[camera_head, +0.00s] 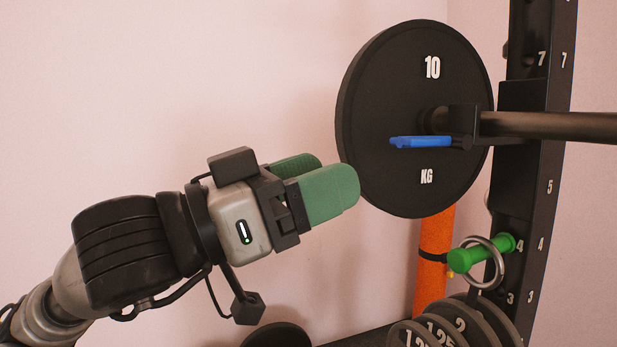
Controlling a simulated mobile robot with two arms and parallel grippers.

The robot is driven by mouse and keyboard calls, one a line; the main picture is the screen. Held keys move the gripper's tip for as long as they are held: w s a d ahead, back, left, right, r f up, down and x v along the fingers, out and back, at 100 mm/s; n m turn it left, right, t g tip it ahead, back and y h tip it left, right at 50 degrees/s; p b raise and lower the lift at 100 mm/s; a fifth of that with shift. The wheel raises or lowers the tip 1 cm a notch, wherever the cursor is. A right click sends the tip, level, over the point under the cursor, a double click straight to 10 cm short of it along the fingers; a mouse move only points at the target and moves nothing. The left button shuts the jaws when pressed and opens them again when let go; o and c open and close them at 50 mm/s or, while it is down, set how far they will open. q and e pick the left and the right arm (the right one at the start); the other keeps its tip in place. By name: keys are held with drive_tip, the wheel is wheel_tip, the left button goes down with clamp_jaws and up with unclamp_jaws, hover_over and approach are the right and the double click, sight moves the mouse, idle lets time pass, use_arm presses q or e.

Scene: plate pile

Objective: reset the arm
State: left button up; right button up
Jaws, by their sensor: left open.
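My left arm comes in from the lower left. Its gripper (326,177) has two green finger pads, is open, and shows nothing between the fingers. The pads point right, toward a black 10 KG plate (385,120) on a barbell. The near pad's tip lies close to the plate's left edge in the picture; I cannot tell if they touch. My right gripper is not in view.
The bar (560,126) runs right past a black rack upright (535,200). A blue clamp lever (420,142) sits before the plate. A green-handled pin (480,253), an orange cylinder (432,265) and several small plates (455,325) are below. The pink wall at left is bare.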

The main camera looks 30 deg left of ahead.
use_arm(q)
drive_tip(key=shift+s+a+f, duration=0.1)
drive_tip(key=shift+s+a, duration=0.1)
drive_tip(key=shift+s, duration=0.15)
idle(0.3)
